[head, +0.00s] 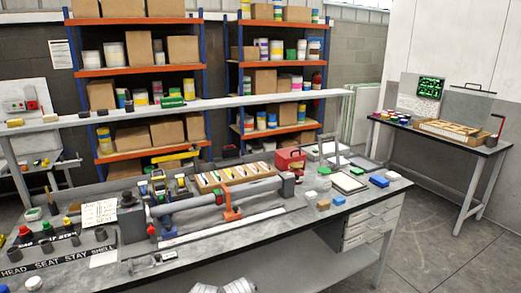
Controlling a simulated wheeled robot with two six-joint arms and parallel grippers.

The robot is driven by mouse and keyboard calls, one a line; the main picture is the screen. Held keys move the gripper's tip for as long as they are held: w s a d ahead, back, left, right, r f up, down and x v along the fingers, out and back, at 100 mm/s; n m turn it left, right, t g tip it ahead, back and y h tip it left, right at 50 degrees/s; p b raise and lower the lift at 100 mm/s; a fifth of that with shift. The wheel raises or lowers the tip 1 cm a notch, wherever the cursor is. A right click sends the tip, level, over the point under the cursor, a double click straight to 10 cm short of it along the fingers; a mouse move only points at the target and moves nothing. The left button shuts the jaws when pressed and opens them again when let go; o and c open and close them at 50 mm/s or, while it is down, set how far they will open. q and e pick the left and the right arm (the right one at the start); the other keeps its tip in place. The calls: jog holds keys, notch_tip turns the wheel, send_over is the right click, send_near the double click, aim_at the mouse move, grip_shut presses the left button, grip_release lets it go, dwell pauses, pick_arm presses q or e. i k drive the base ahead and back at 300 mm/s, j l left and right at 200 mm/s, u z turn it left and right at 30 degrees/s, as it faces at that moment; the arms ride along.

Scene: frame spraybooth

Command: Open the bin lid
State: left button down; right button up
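I cannot make out a bin with a lid for certain. On the far right table, a clear upright panel (466,106) with a dark handle stands behind a shallow wooden tray (449,131). I cannot tell whether that panel is a lid. A red box (290,163) stands on the workbench, and I cannot tell whether it has a lid. Neither of my grippers shows in the head view. A grey ribbed shape at the bottom edge is cut off and unclear.
The long grey workbench (285,240) carries a long grey tube (200,203) in clamps, small blocks and tools. A raised shelf (225,101) spans its back. Orange shelves with cartons and tubs stand behind. Bare floor (445,235) lies between the bench and the right table (477,149).

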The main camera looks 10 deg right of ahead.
aim_at(287, 154)
jog(key=i+l, duration=0.15)
jog(key=l, duration=0.25)
jog(key=i+l, duration=0.15)
jog(key=l, duration=0.2)
jog(key=i+l, duration=0.15)
jog(key=l, duration=0.25)
jog(key=i+l+u, duration=0.1)
jog(key=l, duration=0.3)
jog(key=i, duration=0.05)
